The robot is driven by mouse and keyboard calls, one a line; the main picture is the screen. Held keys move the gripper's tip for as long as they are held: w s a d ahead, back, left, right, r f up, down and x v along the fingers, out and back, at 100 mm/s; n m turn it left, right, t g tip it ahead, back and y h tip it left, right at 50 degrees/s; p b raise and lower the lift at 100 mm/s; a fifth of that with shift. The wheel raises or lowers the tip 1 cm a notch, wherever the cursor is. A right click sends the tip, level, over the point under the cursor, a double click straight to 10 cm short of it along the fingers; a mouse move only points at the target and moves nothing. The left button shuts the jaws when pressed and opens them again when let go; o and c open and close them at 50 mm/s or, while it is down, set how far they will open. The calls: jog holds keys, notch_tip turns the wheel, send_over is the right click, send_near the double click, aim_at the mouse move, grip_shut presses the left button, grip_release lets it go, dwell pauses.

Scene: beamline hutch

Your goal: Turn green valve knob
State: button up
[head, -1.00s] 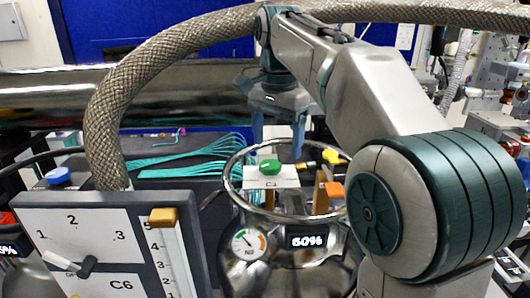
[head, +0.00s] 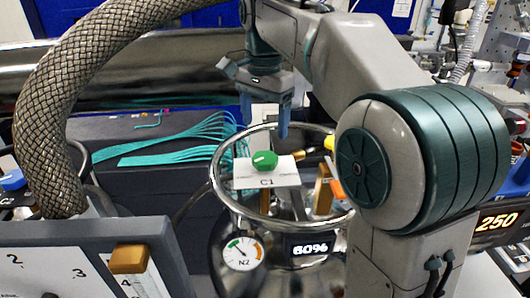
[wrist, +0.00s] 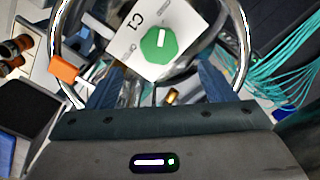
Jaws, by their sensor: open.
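The green valve knob (head: 264,160) is a small round knob with a white mark, on a white plate labelled C1 (head: 266,180) at the top of a steel vessel, inside its ring rail. In the wrist view the green knob (wrist: 158,46) lies beyond the fingertips, near the top middle. My gripper (head: 264,130) points down with its blue fingers apart and nothing between them. In the head view it appears above the knob, apart from it. In the wrist view the fingers (wrist: 165,80) sit to either side, below the knob.
A steel ring rail (head: 216,190) surrounds the knob. An orange knob (wrist: 63,67) and a yellow one (head: 329,142) are close by. A panel with an orange slider (head: 129,259) and a thick braided hose (head: 62,90) stand at left. Teal cables (head: 180,145) lie behind.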

aim_at(265, 157)
notch_tip(265, 157, down, 9)
jog(key=shift+d+r, duration=0.1)
jog(key=shift+r, duration=0.1)
jog(key=c, duration=1)
